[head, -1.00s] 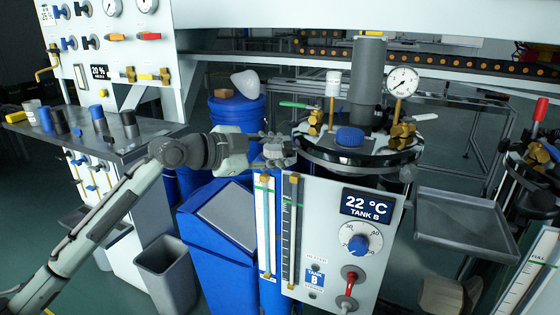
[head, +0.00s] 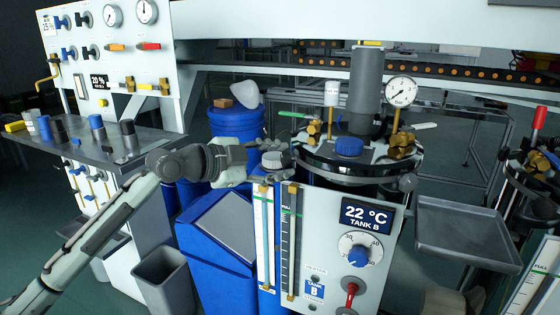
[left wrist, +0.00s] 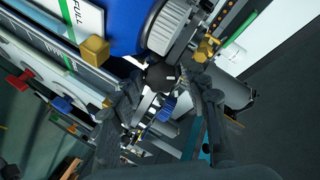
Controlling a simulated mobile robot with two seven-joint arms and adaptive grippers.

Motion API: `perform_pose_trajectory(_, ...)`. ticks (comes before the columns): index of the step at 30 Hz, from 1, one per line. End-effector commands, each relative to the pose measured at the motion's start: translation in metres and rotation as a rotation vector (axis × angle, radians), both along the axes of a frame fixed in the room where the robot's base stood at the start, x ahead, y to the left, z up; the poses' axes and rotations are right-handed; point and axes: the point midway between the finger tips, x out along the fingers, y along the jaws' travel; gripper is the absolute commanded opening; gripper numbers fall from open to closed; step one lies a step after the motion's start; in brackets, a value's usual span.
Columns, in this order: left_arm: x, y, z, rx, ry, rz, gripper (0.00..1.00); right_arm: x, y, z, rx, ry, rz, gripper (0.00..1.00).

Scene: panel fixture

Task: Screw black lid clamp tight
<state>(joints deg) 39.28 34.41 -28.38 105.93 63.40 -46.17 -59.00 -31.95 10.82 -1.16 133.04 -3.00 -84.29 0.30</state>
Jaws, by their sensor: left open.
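The black lid clamp knob (left wrist: 160,77) shows in the left wrist view as a dark, faceted cap at the tank's rim. My left gripper (left wrist: 165,88) is open, with one finger on each side of the knob. I cannot tell whether either finger touches it. In the head view my left gripper (head: 268,160) is at the left edge of the round tank lid (head: 318,158), and its fingers partly hide the clamp there. The lid has a blue knob (head: 349,146) on top. My right gripper is not in view.
A pressure gauge (head: 401,90), brass valves and a grey cylinder (head: 366,85) stand on the lid. The Tank B panel (head: 335,225) is below. A grey tray (head: 465,232) is at the right, a blue bin (head: 215,245) at the left.

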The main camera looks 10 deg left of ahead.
Motion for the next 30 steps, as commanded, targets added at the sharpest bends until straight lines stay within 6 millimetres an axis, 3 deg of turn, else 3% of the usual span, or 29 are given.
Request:
perform_pose_trajectory(15,-0.046,0.050,0.018,0.004,0.000,0.002,0.53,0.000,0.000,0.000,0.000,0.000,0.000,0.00)
perform_pose_trajectory(27,-0.050,0.053,0.020,0.002,0.001,0.001,0.53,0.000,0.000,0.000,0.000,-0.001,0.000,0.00)
perform_pose_trajectory(30,-0.043,0.056,0.023,-0.013,0.000,0.027,0.53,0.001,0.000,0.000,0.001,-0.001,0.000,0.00)
